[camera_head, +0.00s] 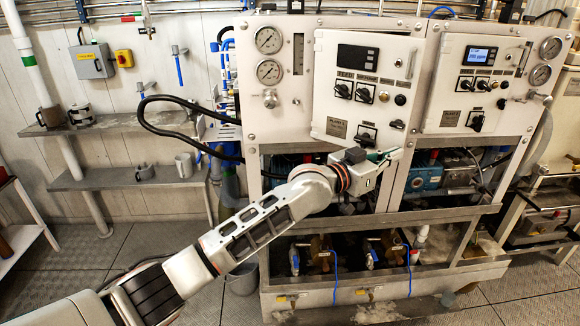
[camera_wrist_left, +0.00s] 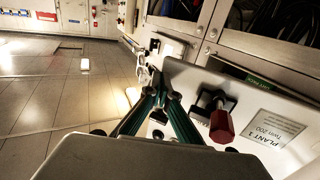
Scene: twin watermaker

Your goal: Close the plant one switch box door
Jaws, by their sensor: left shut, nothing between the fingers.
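The plant one switch box door (camera_head: 330,84) is the white panel with a display and several knobs at the middle of the cabinet. It looks a little swung out from the cabinet front, but the gap is hard to judge. My left gripper (camera_head: 396,154) is at the door's lower right edge, its fingers shut and empty. In the left wrist view the green fingers (camera_wrist_left: 160,88) meet at the tips beside the door plate (camera_wrist_left: 190,76), which bears a red knob (camera_wrist_left: 222,126) and a "PLANT 1" label (camera_wrist_left: 275,134). I cannot tell whether they touch. My right gripper is out of view.
A similar switch box door (camera_head: 445,92) with a lit display is to the right. Gauges (camera_head: 269,72) flank the doors. Pumps and a steel frame (camera_head: 450,214) are below. A black hose (camera_head: 150,125) loops out on the left. Shelves (camera_head: 110,184) line the wall.

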